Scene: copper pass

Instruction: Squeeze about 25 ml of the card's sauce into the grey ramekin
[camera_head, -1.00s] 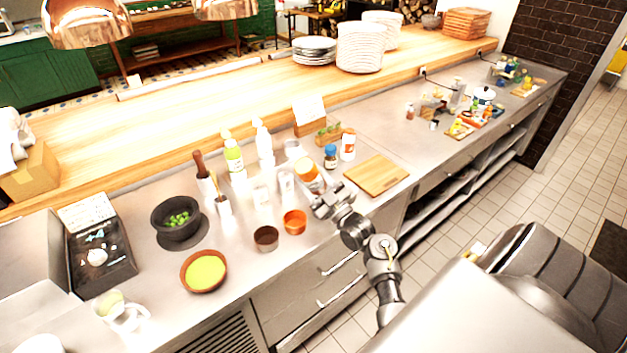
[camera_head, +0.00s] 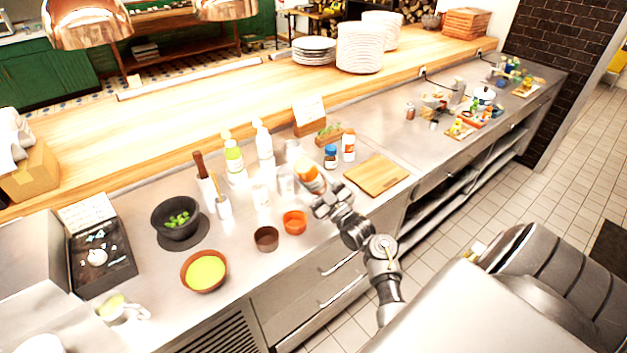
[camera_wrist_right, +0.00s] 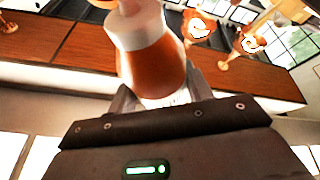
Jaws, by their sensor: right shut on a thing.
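My right gripper (camera_head: 322,196) is shut on an orange sauce bottle (camera_head: 310,177) with a white band, held above the steel counter. In the right wrist view the orange bottle (camera_wrist_right: 155,62) stands between the fingers, its white part towards the top edge of the picture. A small dark grey-brown ramekin (camera_head: 265,239) sits near the counter's front edge, left of the gripper. An orange ramekin (camera_head: 294,222) stands beside it, closer to the gripper. A pale card (camera_head: 309,109) stands in a wooden holder at the back; its writing is too small to read. My left gripper is not in view.
A dark mortar (camera_head: 172,226) and a bowl of green sauce (camera_head: 204,271) are at the left. A cutting board (camera_head: 375,175) lies right of the gripper. A blue-capped jar (camera_head: 330,157) stands behind.

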